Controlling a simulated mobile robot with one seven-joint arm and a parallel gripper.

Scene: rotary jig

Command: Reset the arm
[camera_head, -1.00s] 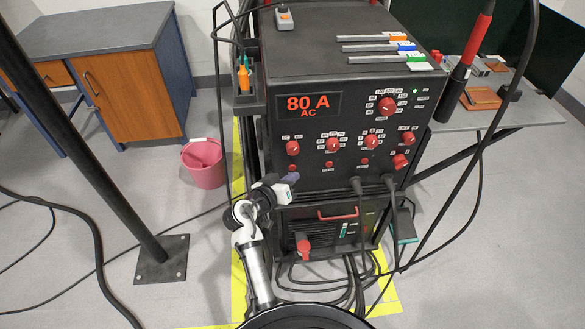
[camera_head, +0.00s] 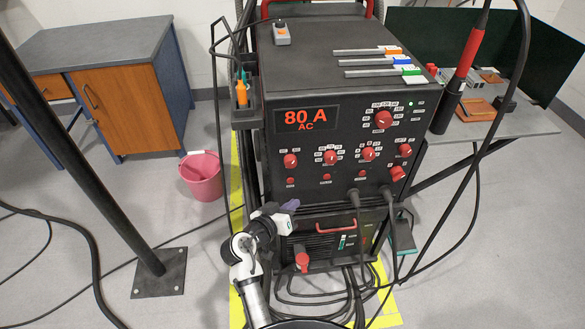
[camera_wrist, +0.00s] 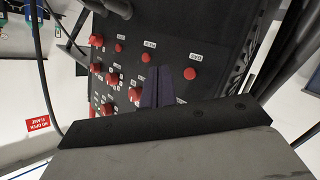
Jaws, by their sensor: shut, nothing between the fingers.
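My gripper (camera_head: 290,205) is in front of the lower left part of the black welding machine (camera_head: 335,95), below its row of small red buttons. My arm reaches up to it from the bottom of the head view. In the wrist view its two dark purple fingers (camera_wrist: 158,86) lie together, with nothing held between them. The machine's front panel, with red knobs (camera_wrist: 135,95) and buttons, lies beyond the fingertips. I cannot tell the exact gap between fingertips and panel.
Below the panel is a lower unit with a red handle (camera_head: 337,226). Cables hang at its right and lie on the floor. A black post (camera_head: 75,150), a pink bucket (camera_head: 202,175) and a cabinet (camera_head: 105,85) stand left. A side table (camera_head: 515,125) is at right.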

